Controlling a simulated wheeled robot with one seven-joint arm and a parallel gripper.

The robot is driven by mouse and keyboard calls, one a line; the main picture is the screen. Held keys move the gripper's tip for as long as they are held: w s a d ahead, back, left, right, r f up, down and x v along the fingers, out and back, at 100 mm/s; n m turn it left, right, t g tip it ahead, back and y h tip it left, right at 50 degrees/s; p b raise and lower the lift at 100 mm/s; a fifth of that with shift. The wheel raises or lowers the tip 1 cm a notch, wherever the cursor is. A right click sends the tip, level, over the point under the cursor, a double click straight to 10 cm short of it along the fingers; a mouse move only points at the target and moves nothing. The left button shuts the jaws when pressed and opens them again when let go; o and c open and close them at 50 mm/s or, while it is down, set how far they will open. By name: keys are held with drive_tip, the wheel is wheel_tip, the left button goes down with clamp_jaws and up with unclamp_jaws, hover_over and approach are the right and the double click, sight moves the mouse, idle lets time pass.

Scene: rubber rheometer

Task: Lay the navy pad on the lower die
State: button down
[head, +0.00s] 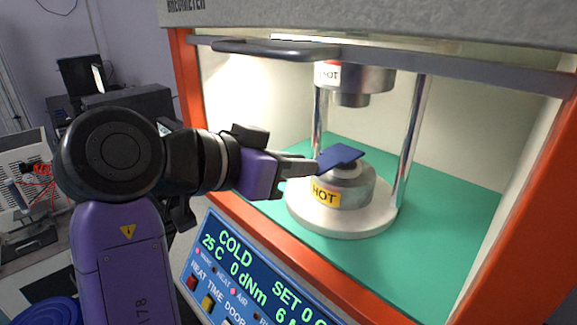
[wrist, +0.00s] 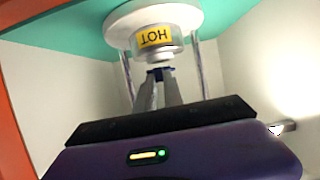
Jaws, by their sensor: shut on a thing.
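The navy pad (head: 341,157) is a flat, dark blue piece held out from the tips of my gripper (head: 316,166). My gripper is shut on one edge of it. In the head view the pad overlaps the top of the lower die (head: 352,190), a round metal block with a yellow HOT label. I cannot tell whether it touches the die. In the wrist view, which is upside down, the lower die (wrist: 153,38) shows beyond my fingertips (wrist: 158,80). Only a small dark blue bit of the pad (wrist: 160,73) shows between them.
The upper die (head: 355,80) hangs above, between two metal posts (head: 408,140). The orange-framed chamber is open in front, with a dark handle bar (head: 275,50) across the top. A green floor (head: 450,215) surrounds the die base. The control panel (head: 250,275) reads COLD.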

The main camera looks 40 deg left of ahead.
drive_tip(key=shift+w+f+b, duration=0.5)
drive_tip(key=shift+w+f, duration=0.05)
drive_tip(key=shift+f, duration=0.35)
drive_tip(key=c, duration=1.4)
unclamp_jaws()
drive_tip(key=shift+s, duration=0.15)
drive_tip(key=s, duration=0.4)
drive_tip(key=s+p, duration=0.1)
drive_tip(key=s, duration=0.3)
drive_tip(key=s+r, duration=0.1)
drive_tip(key=s, duration=0.2)
drive_tip(key=shift+s+a, duration=0.4)
